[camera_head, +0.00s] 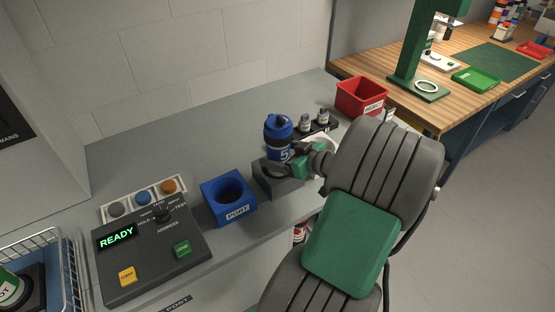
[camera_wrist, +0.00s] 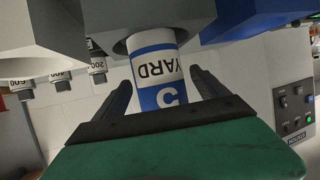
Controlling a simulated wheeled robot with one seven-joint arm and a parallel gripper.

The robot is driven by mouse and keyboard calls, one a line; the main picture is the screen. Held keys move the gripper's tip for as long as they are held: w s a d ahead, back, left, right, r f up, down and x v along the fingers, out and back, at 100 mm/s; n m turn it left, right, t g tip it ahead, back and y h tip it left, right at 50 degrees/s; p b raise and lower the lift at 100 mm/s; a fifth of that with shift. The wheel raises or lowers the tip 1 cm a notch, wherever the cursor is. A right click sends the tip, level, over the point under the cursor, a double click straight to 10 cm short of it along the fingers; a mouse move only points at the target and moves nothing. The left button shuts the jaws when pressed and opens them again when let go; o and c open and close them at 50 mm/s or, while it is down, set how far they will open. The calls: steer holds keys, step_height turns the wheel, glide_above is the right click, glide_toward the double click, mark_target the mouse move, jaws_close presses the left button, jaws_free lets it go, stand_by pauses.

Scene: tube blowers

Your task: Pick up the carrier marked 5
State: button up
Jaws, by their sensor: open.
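The carrier marked 5 (camera_head: 278,138) is a blue-capped cylinder with a white and blue label. It stands upright at a dark grey block (camera_head: 277,184) on the grey counter. My gripper (camera_head: 289,166) reaches in from the right, close to the carrier's lower part. In the wrist view the carrier (camera_wrist: 157,62) appears upside down, with "YARD" on its white band. The open fingers of my gripper (camera_wrist: 161,80) lie on either side of it, with gaps showing. The carrier's lower end is partly hidden by my gripper in the head view.
A blue block marked PORT (camera_head: 228,211) stands left of the carrier. A control box (camera_head: 150,250) reading READY is further left. A wire basket (camera_head: 65,265) is far left.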

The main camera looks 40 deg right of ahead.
steer(key=shift+w+a+f, duration=0.15)
steer(key=shift+w+f, duration=0.05)
steer(key=shift+w, duration=0.2)
steer(key=shift+c, duration=0.4)
steer(key=c, duration=1.6)
